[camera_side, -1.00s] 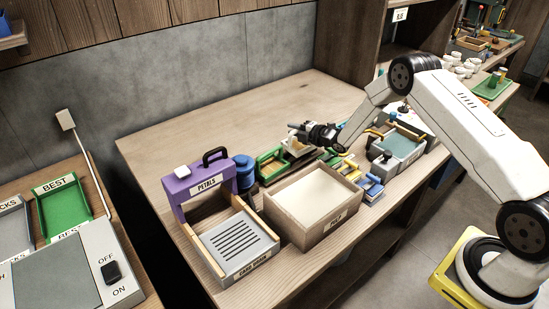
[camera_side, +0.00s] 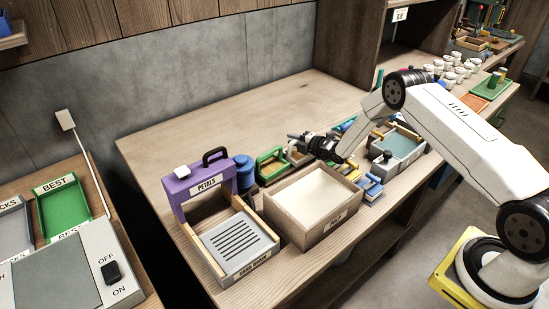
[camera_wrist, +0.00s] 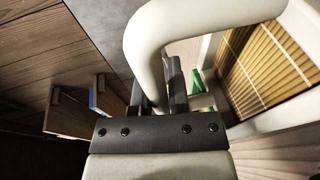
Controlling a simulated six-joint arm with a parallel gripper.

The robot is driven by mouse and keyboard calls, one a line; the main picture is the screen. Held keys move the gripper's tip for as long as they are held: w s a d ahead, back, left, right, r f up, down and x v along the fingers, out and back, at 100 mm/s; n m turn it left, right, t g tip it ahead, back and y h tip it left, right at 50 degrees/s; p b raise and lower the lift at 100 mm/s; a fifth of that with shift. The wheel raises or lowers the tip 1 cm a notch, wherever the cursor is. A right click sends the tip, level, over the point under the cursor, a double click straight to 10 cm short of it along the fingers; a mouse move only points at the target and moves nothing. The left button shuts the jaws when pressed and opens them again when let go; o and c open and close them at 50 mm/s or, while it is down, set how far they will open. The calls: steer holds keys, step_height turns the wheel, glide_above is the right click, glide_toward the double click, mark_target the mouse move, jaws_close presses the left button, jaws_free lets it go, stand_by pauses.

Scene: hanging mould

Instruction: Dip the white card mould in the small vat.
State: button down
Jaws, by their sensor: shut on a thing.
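My gripper (camera_side: 299,139) is at the rack of small moulds, behind the wide pulp box. In the wrist view my gripper (camera_wrist: 160,92) is shut on the thick white looped handle (camera_wrist: 145,38) of the white card mould. The mould's tan slatted face (camera_wrist: 262,72) shows at the right of that view. In the side view the mould is small and partly hidden by my gripper, so I cannot tell if it touches the bench. The smaller vat, a tub with grey-blue liquid (camera_side: 400,146), stands right of my gripper.
The pulp box (camera_side: 325,226) stands in front of my gripper. A green mould (camera_side: 270,165) and blue moulds (camera_side: 370,187) are close by. A purple-arched drying stand (camera_side: 196,185) and blue pot (camera_side: 244,171) are left. The bench behind is clear.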

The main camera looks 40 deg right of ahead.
steer(key=c, duration=0.6)
jaws_free()
steer(key=shift+s, duration=0.15)
steer(key=shift+v, duration=2.4)
steer(key=shift+r, duration=0.15)
